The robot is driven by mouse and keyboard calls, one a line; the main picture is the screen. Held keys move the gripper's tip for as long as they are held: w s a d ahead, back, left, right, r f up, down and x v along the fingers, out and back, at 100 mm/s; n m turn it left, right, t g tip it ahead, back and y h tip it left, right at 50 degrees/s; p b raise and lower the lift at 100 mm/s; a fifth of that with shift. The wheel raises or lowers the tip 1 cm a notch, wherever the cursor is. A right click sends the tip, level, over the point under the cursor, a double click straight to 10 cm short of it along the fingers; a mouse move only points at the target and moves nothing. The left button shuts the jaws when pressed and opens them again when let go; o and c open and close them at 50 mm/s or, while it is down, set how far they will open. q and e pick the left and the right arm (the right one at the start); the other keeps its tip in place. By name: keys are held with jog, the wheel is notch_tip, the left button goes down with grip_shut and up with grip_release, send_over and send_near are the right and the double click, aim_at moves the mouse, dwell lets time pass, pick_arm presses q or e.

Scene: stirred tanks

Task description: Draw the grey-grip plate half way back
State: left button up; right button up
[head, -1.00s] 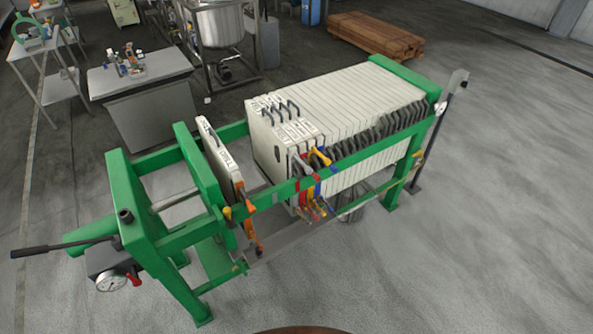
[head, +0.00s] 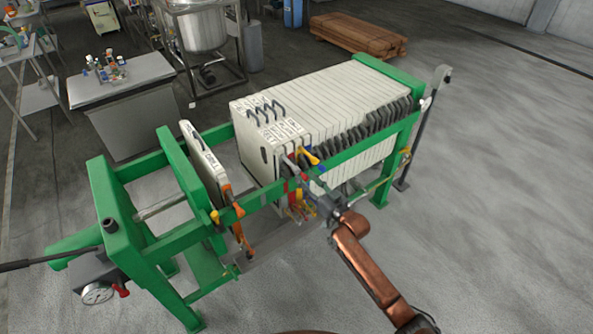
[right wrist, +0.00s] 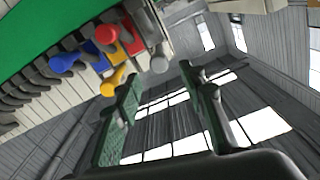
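The plate pack (head: 335,100) stands in the green press frame, with coloured grips along its near side. A grey grip (right wrist: 160,62) shows in the right wrist view at the right end of the coloured row, beside red (right wrist: 107,33), yellow (right wrist: 112,83) and blue (right wrist: 62,62) grips. Which plate it belongs to is hard to tell. My right gripper (head: 326,202) is just outside the near rail, below and beside the coloured grips. In the right wrist view its fingers (right wrist: 165,105) are apart with nothing between them. My left gripper is out of view.
The near green rail (head: 350,152) runs past the grips. A separate plate with orange grips (head: 205,155) stands by the green pressing head; a gap lies between it and the pack. A dark lever (head: 425,125) stands at the far right end. Open floor lies to the right.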

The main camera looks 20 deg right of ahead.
aim_at(299, 172)
jog(key=x, duration=0.7)
jog(key=shift+f, duration=0.15)
grip_shut()
dwell(0.5)
